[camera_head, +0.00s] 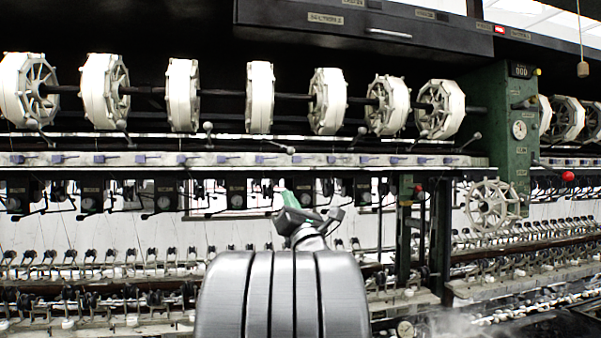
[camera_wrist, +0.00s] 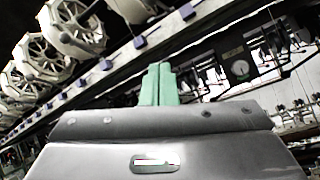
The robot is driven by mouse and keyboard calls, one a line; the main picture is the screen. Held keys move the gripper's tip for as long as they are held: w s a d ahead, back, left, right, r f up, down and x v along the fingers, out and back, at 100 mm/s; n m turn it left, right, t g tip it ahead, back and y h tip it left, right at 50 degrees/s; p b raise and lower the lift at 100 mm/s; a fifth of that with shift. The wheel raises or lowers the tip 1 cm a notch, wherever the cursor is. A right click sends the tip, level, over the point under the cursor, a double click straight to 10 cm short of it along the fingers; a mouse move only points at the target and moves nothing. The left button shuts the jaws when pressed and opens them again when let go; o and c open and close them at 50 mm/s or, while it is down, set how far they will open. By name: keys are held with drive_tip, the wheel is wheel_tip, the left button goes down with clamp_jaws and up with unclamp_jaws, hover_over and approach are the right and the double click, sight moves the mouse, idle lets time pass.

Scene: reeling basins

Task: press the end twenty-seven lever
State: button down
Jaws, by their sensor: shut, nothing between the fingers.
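My gripper (camera_head: 290,199) is in front of the reeling machine, just below the long pale rail, with its green fingers pointing up and away. In the wrist view the two green fingers (camera_wrist: 159,84) are pressed together with nothing between them. A row of dark units with small plates and thin dark levers (camera_head: 90,203) hangs below the rail. Another unit (camera_head: 237,201) is just left of my gripper. The plates are too small to read, so I cannot tell which lever is number twenty-seven. Contact between my fingers and a lever cannot be made out.
Several white reels (camera_head: 260,97) hang on a shaft above the pale rail (camera_head: 150,159). Ball-ended handles (camera_head: 208,128) stick out along the rail. A green post (camera_head: 497,130) with a spoked handwheel (camera_head: 492,204) stands at the right. Below are rows of thread guides (camera_head: 110,258).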

drive_tip(key=shift+w+r+n+y, duration=0.1)
drive_tip(key=shift+r+n+y, duration=0.25)
drive_tip(key=shift+n+y, duration=0.2)
drive_tip(key=p+x, duration=0.5)
drive_tip(key=x, duration=0.5)
drive_tip(key=shift+w+r, duration=0.1)
drive_tip(key=shift+r, duration=0.25)
drive_tip(key=shift+s+d+r+p, duration=0.25)
drive_tip(key=shift+s+d+r, duration=0.05)
drive_tip(key=shift+s+d, duration=0.35)
drive_tip(key=shift+s+d+r+p, duration=0.2)
drive_tip(key=shift+s+d+r, duration=0.1)
drive_tip(key=shift+s+d, duration=0.3)
drive_tip(key=shift+s+r, duration=0.1)
